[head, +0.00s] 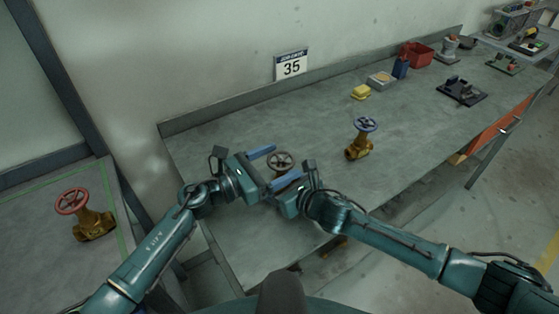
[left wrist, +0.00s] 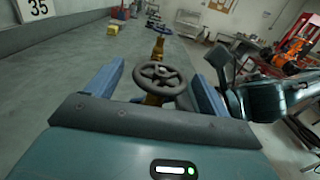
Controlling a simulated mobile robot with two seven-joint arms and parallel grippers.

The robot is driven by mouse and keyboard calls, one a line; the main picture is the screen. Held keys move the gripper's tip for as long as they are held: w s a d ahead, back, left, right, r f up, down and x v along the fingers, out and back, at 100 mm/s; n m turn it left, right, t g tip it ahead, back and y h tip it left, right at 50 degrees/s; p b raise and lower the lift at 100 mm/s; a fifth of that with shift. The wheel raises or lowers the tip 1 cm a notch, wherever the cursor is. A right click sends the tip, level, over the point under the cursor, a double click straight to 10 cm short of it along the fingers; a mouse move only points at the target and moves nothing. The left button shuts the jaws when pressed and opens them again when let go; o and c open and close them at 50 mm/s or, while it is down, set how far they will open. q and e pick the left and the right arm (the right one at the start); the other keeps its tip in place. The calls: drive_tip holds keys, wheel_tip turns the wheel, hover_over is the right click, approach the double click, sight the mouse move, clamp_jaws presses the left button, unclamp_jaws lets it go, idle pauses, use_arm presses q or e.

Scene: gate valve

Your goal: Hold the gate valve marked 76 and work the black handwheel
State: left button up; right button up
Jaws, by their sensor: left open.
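A valve with a black handwheel (head: 281,161) stands on the workbench between my two grippers; its wheel also shows in the left wrist view (left wrist: 160,78). Its brass body (left wrist: 152,100) is mostly hidden under the wheel. No number 76 is readable on it. My left gripper (head: 287,162) is open, with one blue finger on each side of the wheel. In the left wrist view, gaps show between the wheel and both fingers. My right gripper (head: 293,202) is close to the valve on its near right side. Its fingertips are hidden, so its grip cannot be told.
A brass valve with a blue wheel (head: 359,139) stands to the right on the workbench (head: 225,235). A red-wheeled valve (head: 88,217) stands on the left table. A yellow block (head: 361,92) and a red bin (head: 416,55) are farther back. A 35 sign (head: 291,66) hangs behind.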

use_arm(q)
drive_tip(key=shift+w+d, duration=0.25)
drive_tip(key=shift+d, duration=0.15)
drive_tip(key=c, duration=1)
drive_tip(key=m+g+h, duration=0.1)
drive_tip(key=m+g, duration=0.1)
drive_tip(key=g, duration=0.1)
drive_tip(key=shift+w+h, duration=0.1)
drive_tip(key=shift+h, duration=0.3)
drive_tip(key=shift+m+g+h, duration=0.5)
drive_tip(key=shift+m+g, duration=0.8)
drive_tip(key=shift+g, duration=0.5)
drive_tip(key=shift+f, duration=0.1)
drive_tip(key=o, duration=1)
drive_tip(key=shift+a, duration=0.15)
